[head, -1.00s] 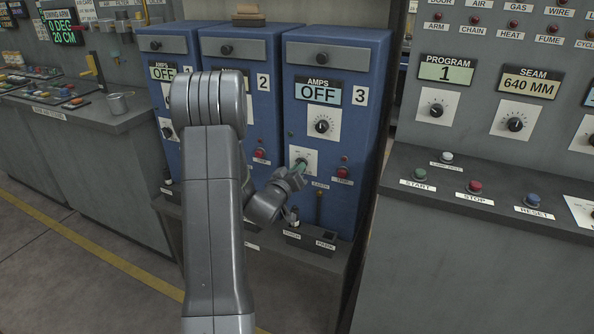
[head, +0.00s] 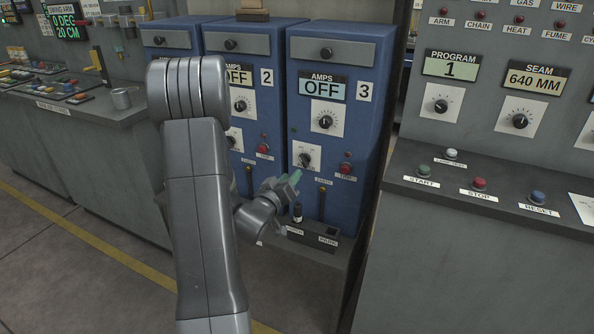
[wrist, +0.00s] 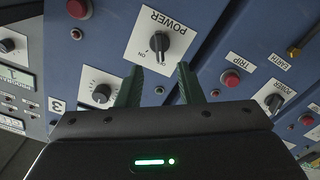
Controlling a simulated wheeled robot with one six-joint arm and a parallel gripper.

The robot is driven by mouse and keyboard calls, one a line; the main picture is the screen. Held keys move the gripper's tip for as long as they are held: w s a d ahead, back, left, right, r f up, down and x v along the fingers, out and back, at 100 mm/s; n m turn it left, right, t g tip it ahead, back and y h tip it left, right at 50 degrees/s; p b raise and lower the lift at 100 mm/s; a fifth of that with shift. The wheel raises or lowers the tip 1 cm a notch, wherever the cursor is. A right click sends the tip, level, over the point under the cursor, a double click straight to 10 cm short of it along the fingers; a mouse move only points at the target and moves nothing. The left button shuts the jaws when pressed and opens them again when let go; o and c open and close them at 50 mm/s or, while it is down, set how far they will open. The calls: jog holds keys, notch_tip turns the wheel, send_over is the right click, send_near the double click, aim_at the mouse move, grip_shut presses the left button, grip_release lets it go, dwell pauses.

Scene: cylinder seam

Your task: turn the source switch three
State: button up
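Source three is the blue cabinet (head: 345,60) with the "3" label. Its AMPS display (head: 323,88) reads OFF. Its power switch (head: 306,158) is a dark knob on a white plate, and it also shows as the POWER knob in the wrist view (wrist: 173,43). My gripper (head: 289,183) is below and left of the switch in the head view. In the wrist view my gripper's green fingers (wrist: 159,82) are apart with nothing between them, and the knob is beyond the tips, not touched.
A red TRIP button (head: 346,168) is right of the switch, and the amps dial (head: 325,122) is above it. A torch holder box (head: 312,238) stands below on the ledge. Cabinet two (head: 229,45) adjoins on the left. A grey control console (head: 470,240) stands to the right.

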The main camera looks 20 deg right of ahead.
aim_at(303, 163)
jog(key=v, duration=0.6)
jog(key=x, duration=1.3)
jog(key=shift+w+d, duration=0.15)
jog(key=shift+d, duration=0.15)
